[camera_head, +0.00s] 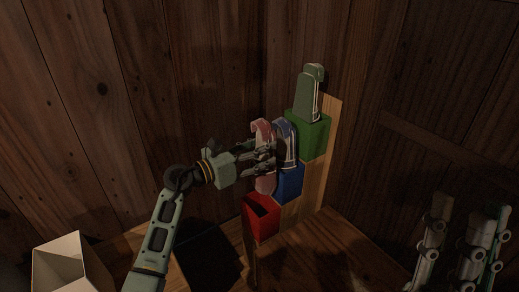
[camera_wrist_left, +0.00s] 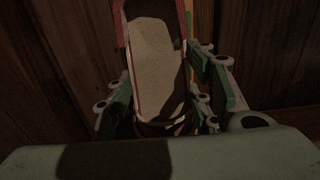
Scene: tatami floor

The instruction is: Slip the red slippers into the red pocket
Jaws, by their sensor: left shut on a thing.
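My left gripper (camera_head: 262,156) is shut on the red slippers (camera_head: 264,184), which look pinkish and stand roughly upright. The red pocket (camera_head: 262,222) is below them, with a dark open top and nothing sticking out of it. The slippers are above the pocket, apart from it. In the left wrist view, a pale sole with red edges on the red slippers (camera_wrist_left: 155,60) lies between the fingers of my left gripper (camera_wrist_left: 165,100). Their lower end is partly hidden there. My right gripper (camera_head: 468,222) is at the lower right, fingers apart and empty.
The blue pocket (camera_head: 290,186) with blue slippers (camera_head: 284,130) is just behind the red slippers. The green pocket (camera_head: 313,138) holds green slippers (camera_head: 308,98) higher up. A wooden board (camera_head: 331,130) backs the pockets. A white open box (camera_head: 58,265) stands at the lower left.

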